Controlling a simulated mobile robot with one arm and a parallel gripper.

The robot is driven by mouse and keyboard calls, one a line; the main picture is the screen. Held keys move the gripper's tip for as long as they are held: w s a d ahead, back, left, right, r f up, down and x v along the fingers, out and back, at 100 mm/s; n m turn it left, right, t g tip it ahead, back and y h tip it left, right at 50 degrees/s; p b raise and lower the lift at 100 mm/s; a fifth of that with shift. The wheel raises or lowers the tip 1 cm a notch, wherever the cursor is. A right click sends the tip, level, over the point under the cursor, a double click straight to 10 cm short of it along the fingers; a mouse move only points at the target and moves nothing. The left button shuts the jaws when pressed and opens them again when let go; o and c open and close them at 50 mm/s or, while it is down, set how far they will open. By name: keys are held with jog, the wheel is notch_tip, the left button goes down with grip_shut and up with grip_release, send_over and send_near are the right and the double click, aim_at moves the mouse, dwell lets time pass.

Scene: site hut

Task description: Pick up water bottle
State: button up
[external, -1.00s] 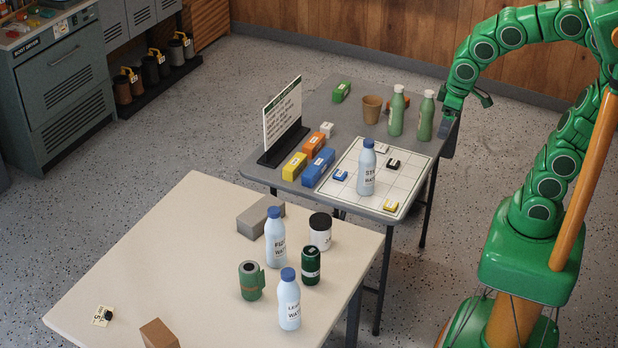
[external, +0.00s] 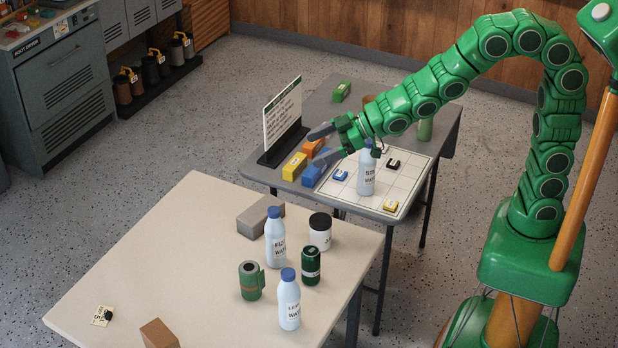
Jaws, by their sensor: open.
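A pale blue water bottle (external: 366,178) with a blue cap stands upright on the white grid board (external: 408,178) on the grey table. Its label shows "WATER", the word above is hard to read. Two similar bottles stand on the beige table: one near the grey block (external: 275,242) and one nearer the front (external: 289,304). My gripper (external: 321,146) is open and empty, its fingers pointing left. In the picture it lies left of the board bottle's cap, over the orange and blue blocks. Its wrist partly overlaps the cap. I cannot tell its exact height.
A sign (external: 281,115), a yellow block (external: 294,167) and a blue block (external: 314,174) stand left of the board.

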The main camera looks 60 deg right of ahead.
aim_at(279, 298)
jog(key=s+a+n+g+y, duration=0.1)
jog(key=s+a+n+y, duration=0.3)
jog(key=a, duration=0.6)
jog(key=s+a+g+y, duration=0.1)
jog(key=s+a+y, duration=0.3)
jog(key=a, duration=0.6)
notch_tip(279, 298, down, 27)
jog(key=w+y, duration=0.1)
jog(key=w, duration=0.1)
jog(key=shift+s+a+x, duration=0.1)
jog(key=shift+s+x, duration=0.05)
jog(key=shift+x, duration=1.15)
jog(key=shift+s+a+x, duration=0.1)
jog(key=shift+s+x, duration=0.05)
jog(key=shift+x, duration=1.15)
jog(key=shift+s+a+x, duration=0.1)
jog(key=shift+s+x, duration=0.05)
jog(key=shift+x, duration=1.15)
jog(key=shift+d+r, duration=0.15)
jog(key=c, duration=1.4)
